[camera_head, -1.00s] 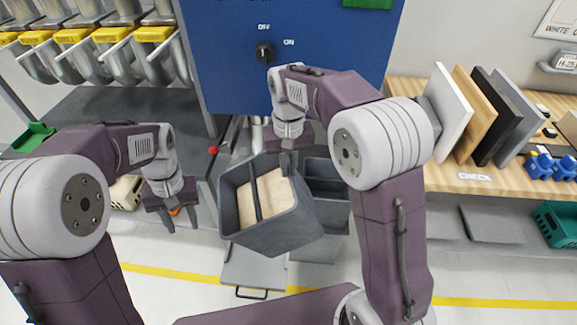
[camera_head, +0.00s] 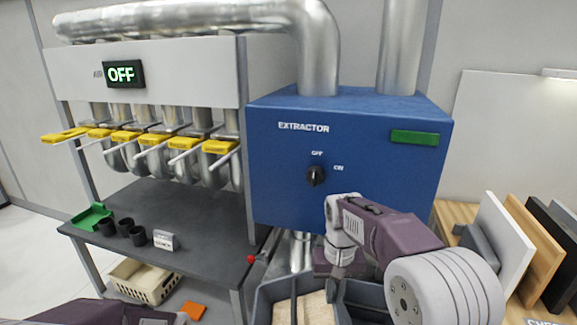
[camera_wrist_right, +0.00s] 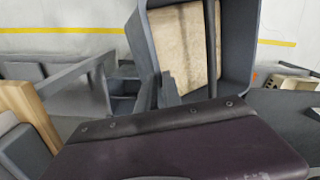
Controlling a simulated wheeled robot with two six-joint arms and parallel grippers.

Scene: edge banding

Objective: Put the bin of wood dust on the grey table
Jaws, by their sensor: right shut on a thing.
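The dark grey bin (camera_head: 262,304) of pale wood dust (camera_head: 316,309) is at the bottom of the head view, cut off by the frame edge. It hangs from my right gripper (camera_head: 337,271), which is shut on its rim. In the right wrist view the bin (camera_wrist_right: 228,85) is close, with the dust (camera_wrist_right: 183,50) behind a dark bar. The grey table (camera_head: 195,207) stands left of the bin, under the pipes with yellow gates. My left gripper is out of view; only part of that arm shows at the bottom left.
A green tray (camera_head: 92,217), several black cups (camera_head: 125,228) and a small white sign block (camera_head: 165,240) stand on the grey table. A red knob (camera_head: 251,259) is at its right corner. The blue extractor (camera_head: 345,150) rises behind. The table's middle and right are clear.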

